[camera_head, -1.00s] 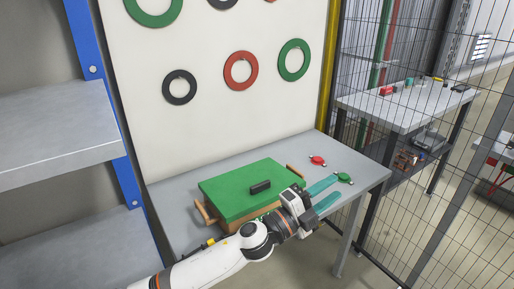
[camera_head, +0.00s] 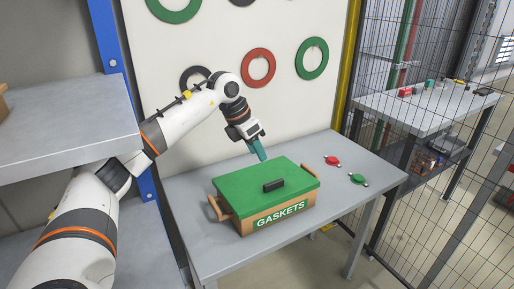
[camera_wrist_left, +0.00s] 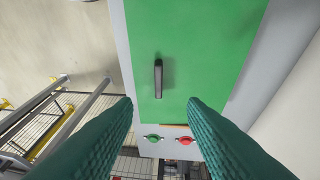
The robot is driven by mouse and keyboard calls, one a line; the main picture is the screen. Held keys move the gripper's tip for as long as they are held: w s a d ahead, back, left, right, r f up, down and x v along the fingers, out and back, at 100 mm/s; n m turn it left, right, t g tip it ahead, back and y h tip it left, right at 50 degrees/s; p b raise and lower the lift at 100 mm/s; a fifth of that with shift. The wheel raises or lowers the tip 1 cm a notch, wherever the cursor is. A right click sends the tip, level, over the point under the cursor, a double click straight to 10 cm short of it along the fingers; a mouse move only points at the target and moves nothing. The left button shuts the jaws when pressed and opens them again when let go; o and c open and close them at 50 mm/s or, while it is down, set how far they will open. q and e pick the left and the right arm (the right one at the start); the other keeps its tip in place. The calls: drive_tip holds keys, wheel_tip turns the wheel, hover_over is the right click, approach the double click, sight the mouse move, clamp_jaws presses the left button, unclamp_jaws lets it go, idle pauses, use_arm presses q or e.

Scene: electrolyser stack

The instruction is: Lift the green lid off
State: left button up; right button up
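The green lid (camera_head: 245,191) lies flat on the wooden box marked GASKETS (camera_head: 248,226), which stands on the grey table. A black handle (camera_head: 273,185) sits on top of the lid. In the left wrist view the lid (camera_wrist_left: 205,40) fills the upper middle, with the handle (camera_wrist_left: 158,78) between and beyond my fingers. My left gripper (camera_head: 261,153) is above the back of the lid, pointing down, apart from the handle. In the left wrist view its teal fingers (camera_wrist_left: 160,112) are spread wide with nothing between them. My right gripper is not in view.
A red item (camera_head: 332,160) and a green item (camera_head: 358,179) lie on the table (camera_head: 200,245) right of the box. A grey shelf (camera_head: 70,125) is at the left. A panel with hanging rings stands behind the table, and a wire fence is at the right.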

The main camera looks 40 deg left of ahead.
sight(273, 182)
use_arm(q)
drive_tip(key=x, duration=1.1)
drive_tip(key=shift+w+d+f+p, duration=0.1)
drive_tip(key=shift+d+f+p, duration=0.05)
drive_tip(key=shift+f+p, duration=0.25)
drive_tip(key=shift+r, duration=0.1)
clamp_jaws()
